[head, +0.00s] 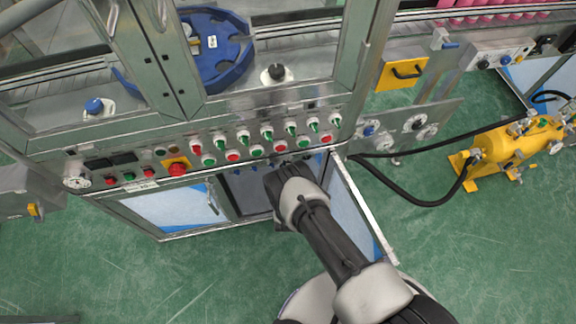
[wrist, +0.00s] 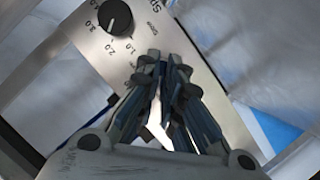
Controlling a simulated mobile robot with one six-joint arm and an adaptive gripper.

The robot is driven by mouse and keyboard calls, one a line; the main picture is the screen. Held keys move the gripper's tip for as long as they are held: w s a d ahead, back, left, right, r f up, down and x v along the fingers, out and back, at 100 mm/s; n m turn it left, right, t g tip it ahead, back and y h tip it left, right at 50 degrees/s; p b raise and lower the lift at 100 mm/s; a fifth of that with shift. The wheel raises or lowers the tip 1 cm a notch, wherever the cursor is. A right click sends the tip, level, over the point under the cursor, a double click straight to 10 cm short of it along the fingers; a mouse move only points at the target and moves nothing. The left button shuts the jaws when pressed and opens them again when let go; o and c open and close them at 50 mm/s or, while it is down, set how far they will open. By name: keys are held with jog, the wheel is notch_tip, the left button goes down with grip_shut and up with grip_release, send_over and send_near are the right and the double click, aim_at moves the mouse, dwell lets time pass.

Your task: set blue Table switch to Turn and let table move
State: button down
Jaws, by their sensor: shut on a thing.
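In the wrist view my gripper (wrist: 165,66) is closed in front of a tilted light-grey panel (wrist: 209,92). Its fingers are shut on a small control on the panel, apparently the Table switch. The fingers hide that switch, so I cannot see its colour or setting. A black dial (wrist: 115,16) with a white mark and the numbers 1.0, 2.0 and 3.0 is on the same panel, up and left of the fingertips. In the head view my gripper (head: 286,172) is at the open cabinet below the button rows, and its fingertips are hard to see.
A control panel (head: 225,147) with red, green and white buttons runs above my gripper. An open cabinet door (head: 356,205) stands close to the right of my arm. A yellow tank (head: 512,150) with black hoses is farther right. A blue round table (head: 215,45) is behind the frame.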

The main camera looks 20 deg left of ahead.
jog(key=shift+w+d+m+g+y, duration=0.15)
jog(key=shift+m+g+y, duration=0.5)
jog(key=shift+m+y, duration=0.9)
jog(key=shift+w+d+m+g+y, duration=0.15)
jog(key=shift+m+g+y, duration=0.55)
jog(key=shift+m, duration=1.55)
jog(key=shift+d+m+g+y, duration=0.25)
jog(key=shift+m+g+y, duration=0.4)
jog(key=shift+m+y, duration=0.9)
jog(key=shift+m+h, duration=0.3)
jog(key=shift+m, duration=0.15)
jog(key=c, duration=1.7)
grip_release()
